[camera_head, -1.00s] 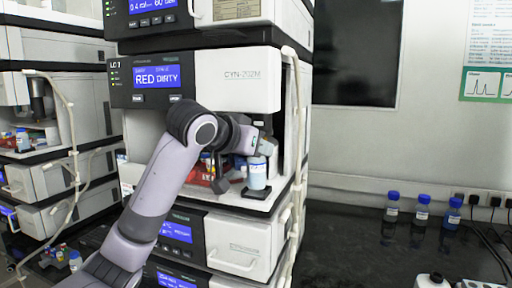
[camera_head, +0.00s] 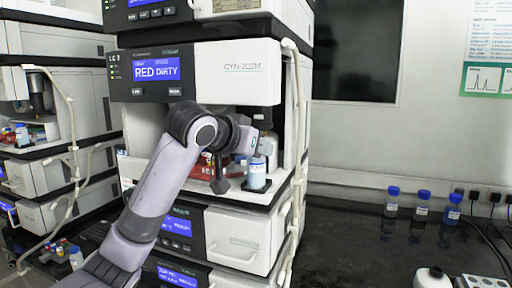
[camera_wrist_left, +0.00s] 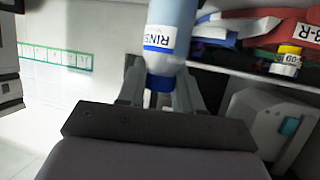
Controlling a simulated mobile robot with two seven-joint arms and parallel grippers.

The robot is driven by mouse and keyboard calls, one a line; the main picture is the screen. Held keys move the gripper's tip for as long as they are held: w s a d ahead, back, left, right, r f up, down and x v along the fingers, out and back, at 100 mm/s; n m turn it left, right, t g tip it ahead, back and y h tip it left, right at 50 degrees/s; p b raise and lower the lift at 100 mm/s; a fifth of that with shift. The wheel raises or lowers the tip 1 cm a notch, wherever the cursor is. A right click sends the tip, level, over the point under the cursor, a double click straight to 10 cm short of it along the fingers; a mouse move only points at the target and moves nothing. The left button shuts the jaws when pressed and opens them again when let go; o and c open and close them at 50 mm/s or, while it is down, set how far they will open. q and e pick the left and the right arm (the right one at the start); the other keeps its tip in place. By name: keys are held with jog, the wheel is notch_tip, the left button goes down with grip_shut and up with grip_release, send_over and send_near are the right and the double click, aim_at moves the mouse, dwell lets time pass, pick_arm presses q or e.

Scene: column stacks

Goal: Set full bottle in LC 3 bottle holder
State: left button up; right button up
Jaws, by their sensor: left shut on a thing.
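My left gripper (camera_head: 249,148) is shut on a bottle (camera_head: 257,178) of pale blue liquid. It holds the bottle upright at its neck, at the front right of the open bay in the instrument stack (camera_head: 235,73). In the left wrist view the bottle (camera_wrist_left: 172,20) has a blue cap and a white label reading RINSE. A dark holder piece (camera_head: 256,189) shows at the bottle's base. I cannot tell whether the bottle is fully seated in it. My right gripper is not in view.
Red and coloured items (camera_head: 202,170) fill the bay left of the bottle. A pale tube (camera_head: 293,150) runs down the stack's right edge. A second stack (camera_head: 60,135) stands at left.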

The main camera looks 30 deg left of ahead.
pick_arm(q)
jog(key=o, duration=0.9)
jog(key=shift+s, duration=0.1)
jog(key=b+v, duration=0.1)
jog(key=v, duration=0.6)
